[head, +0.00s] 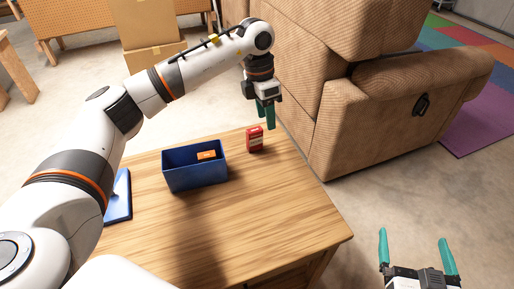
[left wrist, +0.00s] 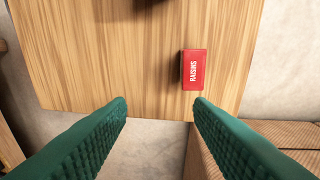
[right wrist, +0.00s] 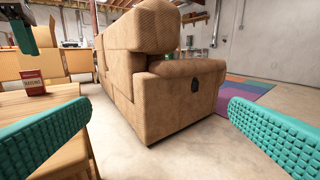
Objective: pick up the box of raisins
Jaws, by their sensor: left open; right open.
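The red box of raisins (head: 255,139) stands upright on the wooden table near its far right edge. In the left wrist view its top (left wrist: 193,69), marked RAISINS, lies ahead of the fingertips, in line with the right finger. It also shows at the left of the right wrist view (right wrist: 33,83). My left gripper (head: 265,114) is open and empty, pointing down above and near the box, not touching it. My right gripper (head: 419,250) is open and empty, off the table to the lower right.
A blue open bin (head: 194,178) with an orange item (head: 207,155) inside stands left of the raisins on the wooden table (head: 240,220). A blue flat object (head: 119,197) lies at the left. A brown recliner (head: 400,110) stands close behind the table's right side.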

